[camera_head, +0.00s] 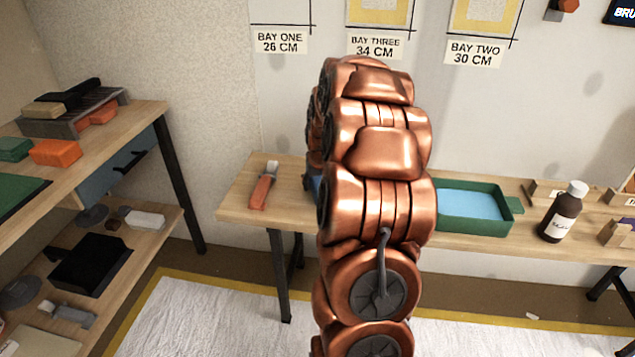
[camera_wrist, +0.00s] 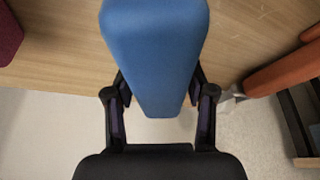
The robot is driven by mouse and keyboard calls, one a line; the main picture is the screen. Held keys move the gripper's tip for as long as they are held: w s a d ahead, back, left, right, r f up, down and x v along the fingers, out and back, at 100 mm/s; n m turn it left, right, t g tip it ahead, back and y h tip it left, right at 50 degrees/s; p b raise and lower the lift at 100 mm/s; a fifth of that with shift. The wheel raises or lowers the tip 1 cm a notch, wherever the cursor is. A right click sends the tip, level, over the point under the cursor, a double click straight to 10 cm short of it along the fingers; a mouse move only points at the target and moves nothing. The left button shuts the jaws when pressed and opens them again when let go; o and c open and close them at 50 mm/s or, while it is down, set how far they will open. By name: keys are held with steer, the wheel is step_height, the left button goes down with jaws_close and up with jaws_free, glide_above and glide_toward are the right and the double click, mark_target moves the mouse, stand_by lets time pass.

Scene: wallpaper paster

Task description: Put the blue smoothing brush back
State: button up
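The blue smoothing brush (camera_wrist: 155,50) shows in the wrist view as a smooth blue handle that tapers towards my palm. My gripper (camera_wrist: 158,90) has one dark finger on each side of it, close against its edges. The fingers appear shut on it, though their tips are partly hidden by the handle. The brush's far end is outside the wrist view.
The wooden bench (camera_head: 240,203) holds an orange-handled scraper (camera_head: 262,190), a green tray (camera_head: 475,222) with a blue inside, and a brown bottle (camera_head: 563,212). Wooden holders stand at the right. A shelf unit (camera_head: 140,118) with tools stands left. Bay labels (camera_head: 373,46) hang on the wall.

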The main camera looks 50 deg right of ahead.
steer(key=shift+o, duration=1.2)
steer(key=shift+f, duration=0.1)
